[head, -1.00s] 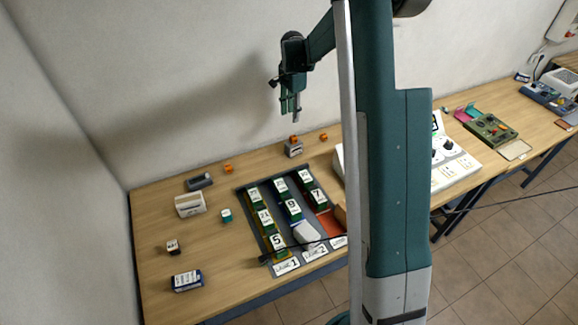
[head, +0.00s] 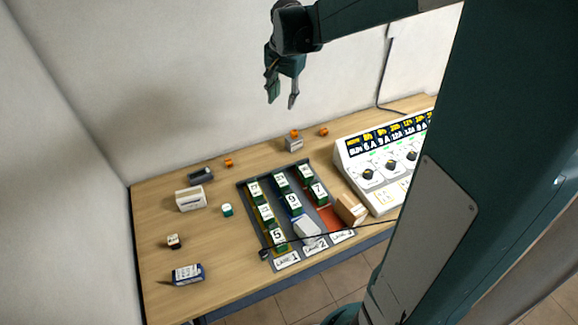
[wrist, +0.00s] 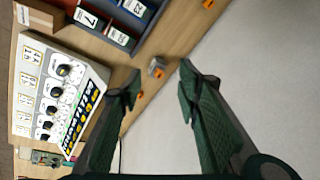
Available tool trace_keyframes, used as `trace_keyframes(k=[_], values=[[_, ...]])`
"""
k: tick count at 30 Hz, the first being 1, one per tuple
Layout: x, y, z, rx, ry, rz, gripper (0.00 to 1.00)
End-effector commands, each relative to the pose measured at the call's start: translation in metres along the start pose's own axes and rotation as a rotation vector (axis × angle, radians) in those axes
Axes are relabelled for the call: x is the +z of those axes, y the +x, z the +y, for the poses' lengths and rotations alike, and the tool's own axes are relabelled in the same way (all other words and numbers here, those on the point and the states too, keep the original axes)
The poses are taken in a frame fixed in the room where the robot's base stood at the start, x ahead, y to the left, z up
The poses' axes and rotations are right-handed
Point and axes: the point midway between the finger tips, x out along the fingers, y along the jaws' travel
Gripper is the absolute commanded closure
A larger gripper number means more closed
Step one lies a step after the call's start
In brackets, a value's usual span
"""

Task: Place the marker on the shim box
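My gripper (head: 281,95) is raised in front of the back wall, above the table's far edge. Its fingers are apart and empty; they also show apart in the wrist view (wrist: 160,85). I cannot tell for certain which object is the marker or the shim box. A small orange piece (head: 294,133) appears on or just behind a small grey box (head: 293,145) at the table's back, below my gripper. The grey box also shows between the fingers in the wrist view (wrist: 156,67). A blue-and-white box (head: 188,273) lies at the front left.
A tray of numbered blocks in lanes (head: 242,190) fills the middle of the table. A brown box (head: 351,209) and a sloped dial panel (head: 357,150) stand at right. Other orange pieces (head: 323,131) (head: 228,162) lie at the back.

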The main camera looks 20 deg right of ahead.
Motion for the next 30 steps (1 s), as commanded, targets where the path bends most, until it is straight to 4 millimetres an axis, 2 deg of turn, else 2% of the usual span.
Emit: trace_keyframes(k=[3, 12, 21, 30], values=[[0.018, -0.018, 0.009, -0.018, -0.059, 0.014, 0.66], [0.061, -0.054, 0.030, -0.062, -0.207, 0.054, 0.66], [0.104, -0.081, 0.056, -0.102, -0.354, 0.099, 0.66], [0.146, -0.100, 0.084, -0.139, -0.501, 0.149, 0.66]])
